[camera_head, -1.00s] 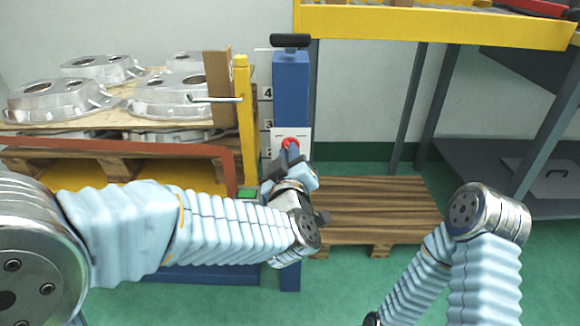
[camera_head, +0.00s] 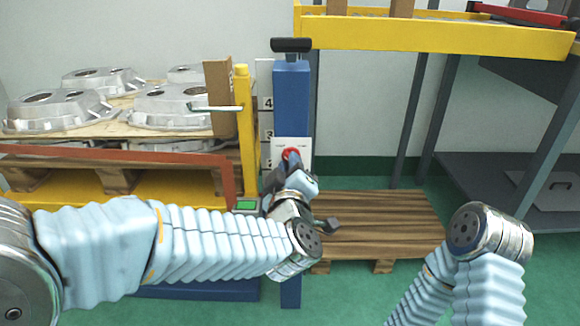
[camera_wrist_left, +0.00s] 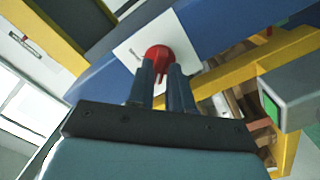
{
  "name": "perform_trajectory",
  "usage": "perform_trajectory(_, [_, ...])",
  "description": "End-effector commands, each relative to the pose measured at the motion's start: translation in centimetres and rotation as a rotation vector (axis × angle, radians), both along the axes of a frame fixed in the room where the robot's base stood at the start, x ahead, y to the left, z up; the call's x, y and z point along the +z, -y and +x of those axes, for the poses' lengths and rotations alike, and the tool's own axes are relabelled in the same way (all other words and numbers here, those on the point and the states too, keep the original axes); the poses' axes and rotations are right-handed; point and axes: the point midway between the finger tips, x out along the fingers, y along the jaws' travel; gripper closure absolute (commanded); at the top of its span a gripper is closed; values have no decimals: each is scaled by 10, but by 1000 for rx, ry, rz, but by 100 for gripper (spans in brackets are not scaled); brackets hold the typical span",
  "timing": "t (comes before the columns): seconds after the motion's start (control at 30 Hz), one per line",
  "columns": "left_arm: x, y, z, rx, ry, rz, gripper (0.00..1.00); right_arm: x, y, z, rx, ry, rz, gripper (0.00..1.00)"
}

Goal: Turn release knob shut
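The red release knob (camera_head: 291,153) sits on a white plate (camera_head: 303,145) on the blue post (camera_head: 291,95) in the head view. In the left wrist view the knob (camera_wrist_left: 158,57) lies just beyond the fingertips, on the white plate (camera_wrist_left: 128,50). My left gripper (camera_head: 289,160) reaches up to the knob, its two dark fingers (camera_wrist_left: 162,72) pointing at it with a narrow gap between them. The fingertips overlap the knob's lower edge in view; whether they touch it I cannot tell. My right arm is at the lower right, its gripper out of the frame.
A pallet of aluminium castings (camera_head: 165,105) stands left, beside a yellow post (camera_head: 244,130). A green-screened box (camera_head: 247,205) is close to my left wrist. A yellow-edged bench (camera_head: 430,35) is at upper right. An empty wooden pallet (camera_head: 385,222) lies on the floor.

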Motion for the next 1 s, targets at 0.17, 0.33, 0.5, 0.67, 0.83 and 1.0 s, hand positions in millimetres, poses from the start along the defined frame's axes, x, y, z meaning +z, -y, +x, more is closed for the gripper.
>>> perform_trajectory(0.17, [0, 0, 0, 0, 1, 1, 62, 0, 0, 0, 0, 0, 0, 100])
perform_trajectory(0.33, [1, 0, 0, 1, 2, 1, 62, 0, 0, 0, 0, 0, 0, 100])
perform_trajectory(0.5, [2, 0, -10, -1, 3, 1, 62, 2, 0, 0, 0, 0, 0, 100])
perform_trajectory(0.67, [3, 1, -43, -4, 2, 1, 62, 7, 0, 0, 0, -1, 0, 100])
perform_trajectory(0.83, [3, 0, -86, -4, 2, 2, 62, 13, 0, -1, 2, -2, 0, 100])
perform_trajectory(1.0, [2, 1, -119, -3, 3, 1, 62, 16, 0, -1, 2, -3, 1, 100])
